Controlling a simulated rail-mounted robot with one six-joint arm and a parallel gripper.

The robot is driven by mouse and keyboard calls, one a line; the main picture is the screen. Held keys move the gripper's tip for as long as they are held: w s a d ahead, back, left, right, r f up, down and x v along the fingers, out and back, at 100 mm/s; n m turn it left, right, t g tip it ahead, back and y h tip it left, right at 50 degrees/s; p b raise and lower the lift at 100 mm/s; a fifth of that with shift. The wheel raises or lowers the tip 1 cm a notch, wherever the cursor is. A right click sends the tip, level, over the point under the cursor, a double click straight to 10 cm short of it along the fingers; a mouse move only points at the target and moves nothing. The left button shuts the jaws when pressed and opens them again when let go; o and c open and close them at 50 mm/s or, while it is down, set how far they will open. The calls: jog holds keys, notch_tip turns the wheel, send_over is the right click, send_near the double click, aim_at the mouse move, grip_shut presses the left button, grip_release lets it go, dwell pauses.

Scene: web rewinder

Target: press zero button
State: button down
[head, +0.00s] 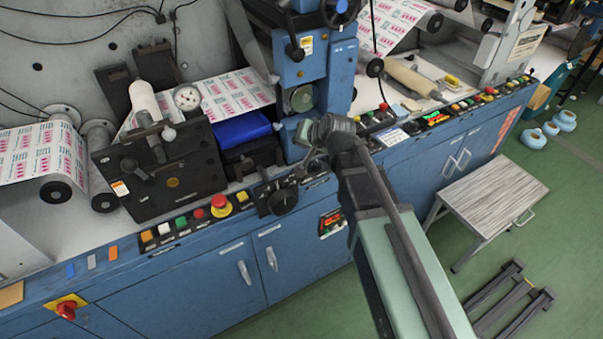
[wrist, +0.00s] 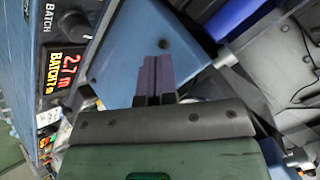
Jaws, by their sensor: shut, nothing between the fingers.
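My gripper shows in the wrist view (wrist: 158,75) with its two dark fingers together and nothing between them. The fingers lie in front of a blue machine face and do not appear to touch a button. In the head view my arm's end is by the blue column above the front control ledge; its fingertips are hard to make out there. A counter display (wrist: 69,80) reads "2.7 m" and "BATCH 19", left of the fingers in the wrist view. A small lit panel (head: 332,220) is on the cabinet front. I cannot read a zero label on any button.
A red mushroom button (head: 220,205) and several coloured buttons line the ledge to the left. A black knob (head: 282,200) sits near my gripper. More buttons (head: 470,105) run along the right ledge. A grey-topped stool (head: 493,195) stands on the floor at right.

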notch_tip(320, 180, down, 7)
jog(key=b, duration=0.6)
jog(key=shift+f, duration=0.15)
dwell(1.4)
jog(key=shift+f+b, duration=0.4)
jog(key=shift+b, duration=0.2)
jog(key=shift+f+b, duration=0.5)
jog(key=shift+b, duration=0.05)
dwell(0.6)
jog(key=shift+r+p, duration=0.95)
notch_tip(320, 180, up, 5)
jog(key=p, duration=0.5)
jog(key=shift+r, duration=0.1)
